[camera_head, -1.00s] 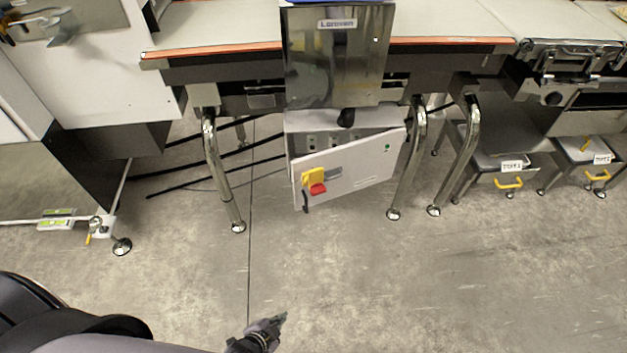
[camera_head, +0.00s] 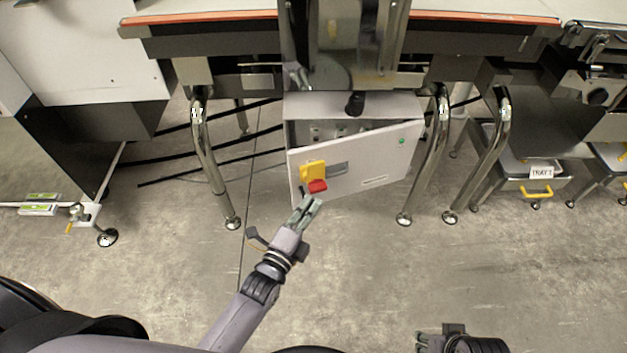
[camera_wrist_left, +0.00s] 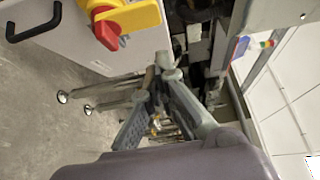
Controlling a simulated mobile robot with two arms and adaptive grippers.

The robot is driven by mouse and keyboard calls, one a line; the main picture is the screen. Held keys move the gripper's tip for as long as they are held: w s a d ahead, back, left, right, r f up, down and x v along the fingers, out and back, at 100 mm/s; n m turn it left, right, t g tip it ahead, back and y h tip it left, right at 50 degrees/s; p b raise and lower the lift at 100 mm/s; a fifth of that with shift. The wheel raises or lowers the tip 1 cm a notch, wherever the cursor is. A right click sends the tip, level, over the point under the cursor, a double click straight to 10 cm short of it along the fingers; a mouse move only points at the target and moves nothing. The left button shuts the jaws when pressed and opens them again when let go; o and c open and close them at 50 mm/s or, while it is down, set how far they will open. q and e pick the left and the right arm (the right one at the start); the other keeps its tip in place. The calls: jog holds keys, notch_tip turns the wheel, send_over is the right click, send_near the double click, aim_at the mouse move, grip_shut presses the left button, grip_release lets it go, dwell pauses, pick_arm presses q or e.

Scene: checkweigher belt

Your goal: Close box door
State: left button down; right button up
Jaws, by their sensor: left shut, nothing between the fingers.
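The grey control box (camera_head: 300,107) hangs under the conveyor. Its white door (camera_head: 375,168) stands ajar, with a gap at the top and left through which the dark inside shows. The door carries a yellow switch plate with a red knob (camera_head: 317,186). My left gripper (camera_head: 311,204) is shut and empty, just below the knob at the door's lower left edge; I cannot tell if it touches. In the left wrist view the door (camera_wrist_left: 65,40) lies at upper left, beside the gripper fingers (camera_wrist_left: 160,66). My right gripper (camera_head: 424,342) is partly visible at the bottom edge.
Shiny table legs (camera_head: 207,155) stand left of the box, and others (camera_head: 433,160) stand right of it. A tray with a yellow handle (camera_head: 537,191) is further right. A white cabinet (camera_head: 85,50) is at left. The concrete floor in front is clear.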

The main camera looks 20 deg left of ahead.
pick_arm(q)
jog(key=b, duration=0.1)
send_near(323, 165)
jog(key=w+d, duration=0.2)
jog(key=d, duration=0.1)
jog(key=shift+w+a+b, duration=0.3)
jog(key=shift+w+a, duration=0.7)
jog(key=shift+w, duration=0.25)
pick_arm(e)
jog(key=v, duration=0.6)
jog(key=shift+w+d, duration=0.1)
